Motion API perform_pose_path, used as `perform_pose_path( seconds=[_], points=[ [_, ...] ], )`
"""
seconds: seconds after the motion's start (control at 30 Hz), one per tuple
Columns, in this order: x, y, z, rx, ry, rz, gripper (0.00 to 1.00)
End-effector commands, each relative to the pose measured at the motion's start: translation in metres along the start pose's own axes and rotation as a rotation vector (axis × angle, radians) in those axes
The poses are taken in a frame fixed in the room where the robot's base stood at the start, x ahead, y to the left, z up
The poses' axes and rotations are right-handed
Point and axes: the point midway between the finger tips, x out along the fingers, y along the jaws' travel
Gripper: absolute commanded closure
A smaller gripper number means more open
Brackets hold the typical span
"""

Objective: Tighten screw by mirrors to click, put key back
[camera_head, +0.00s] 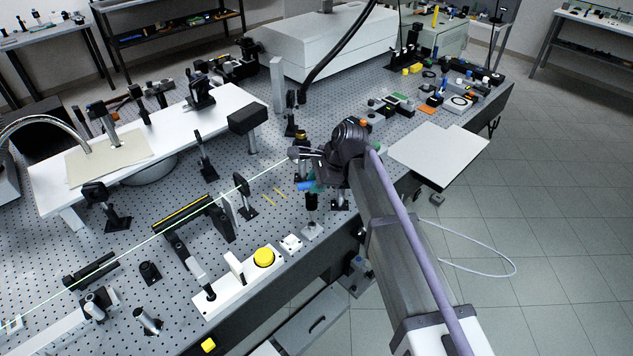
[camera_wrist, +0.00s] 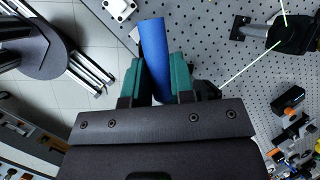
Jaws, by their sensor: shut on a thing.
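My gripper (camera_wrist: 160,78) has teal fingers closed around a blue cylindrical handle (camera_wrist: 152,45), which looks like the key's handle. In the head view the blue handle (camera_head: 306,186) shows beside a black post mount (camera_head: 311,202) near the table's front edge. The key's working end and the screw are hidden, so I cannot tell whether they touch. A black optic mount (camera_wrist: 294,35) meets the green beam at the right of the wrist view. Another mount (camera_head: 242,187) stands left of my gripper in the head view.
A green beam crosses the perforated table (camera_head: 270,215). A white base with a yellow button (camera_head: 264,257) stands at the front. A white panel (camera_head: 438,152) lies right of my arm.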

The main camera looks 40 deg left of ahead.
Motion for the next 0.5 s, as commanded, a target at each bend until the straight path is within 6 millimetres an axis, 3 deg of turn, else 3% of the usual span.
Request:
perform_pose_path(
  seconds=[0.17,0.4,0.5],
  points=[
    [0.001,-0.005,-0.001,-0.106,-0.028,0.047,1.0],
    [0.004,-0.015,0.002,-0.689,-0.183,0.298,1.0],
    [0.004,-0.013,0.003,-0.797,-0.211,0.344,1.0]
  ],
)
